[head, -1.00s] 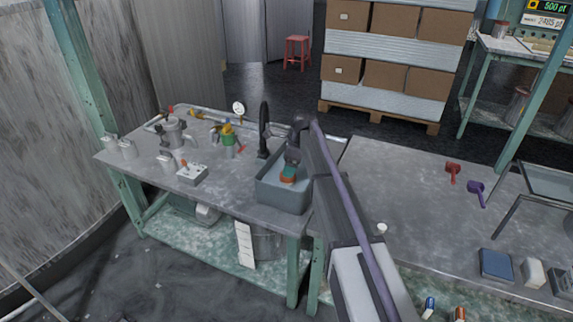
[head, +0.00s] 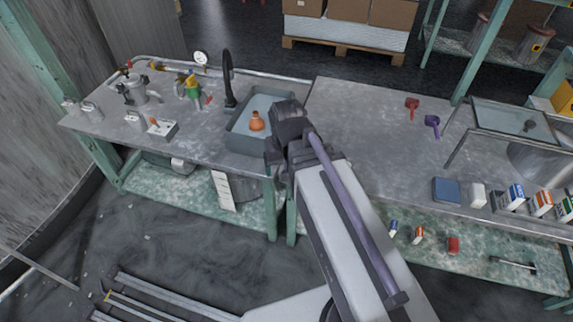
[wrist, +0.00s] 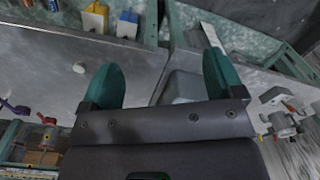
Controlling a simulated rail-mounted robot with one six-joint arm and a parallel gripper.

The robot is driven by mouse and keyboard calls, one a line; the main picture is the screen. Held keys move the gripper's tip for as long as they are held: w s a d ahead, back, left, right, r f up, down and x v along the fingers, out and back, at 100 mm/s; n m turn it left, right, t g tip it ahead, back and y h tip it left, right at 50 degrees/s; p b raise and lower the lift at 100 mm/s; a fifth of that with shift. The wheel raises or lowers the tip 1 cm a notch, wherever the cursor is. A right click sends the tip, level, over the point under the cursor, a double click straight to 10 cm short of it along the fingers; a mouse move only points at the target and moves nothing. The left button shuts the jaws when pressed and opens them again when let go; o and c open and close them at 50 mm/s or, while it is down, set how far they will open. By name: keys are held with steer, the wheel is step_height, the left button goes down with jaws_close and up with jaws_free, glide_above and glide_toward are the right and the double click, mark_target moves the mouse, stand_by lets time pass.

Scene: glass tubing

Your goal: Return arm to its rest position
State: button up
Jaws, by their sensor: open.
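My gripper (wrist: 162,80) shows in the wrist view with its two green fingers spread apart and nothing between them. In the head view my arm reaches up from the bottom to beside the sink; the fingers are hidden there behind the wrist. An orange flask (head: 257,121) stands in the grey sink basin (head: 245,143), apart from my arm, to its left.
A black faucet (head: 228,80) rises behind the basin. Metal pots and valves (head: 135,92) stand on the left bench. Red (head: 411,104) and purple (head: 432,122) scoops, a blue box (head: 446,190) and a glass-topped stand (head: 513,120) are on the right bench.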

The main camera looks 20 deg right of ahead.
steer(key=shift+s+n, duration=0.8)
steer(key=shift+s, duration=0.3)
step_height(320, 180, up, 8)
steer(key=p, duration=0.8)
steer(key=shift+r+p, duration=0.25)
steer(key=shift+p, duration=0.05)
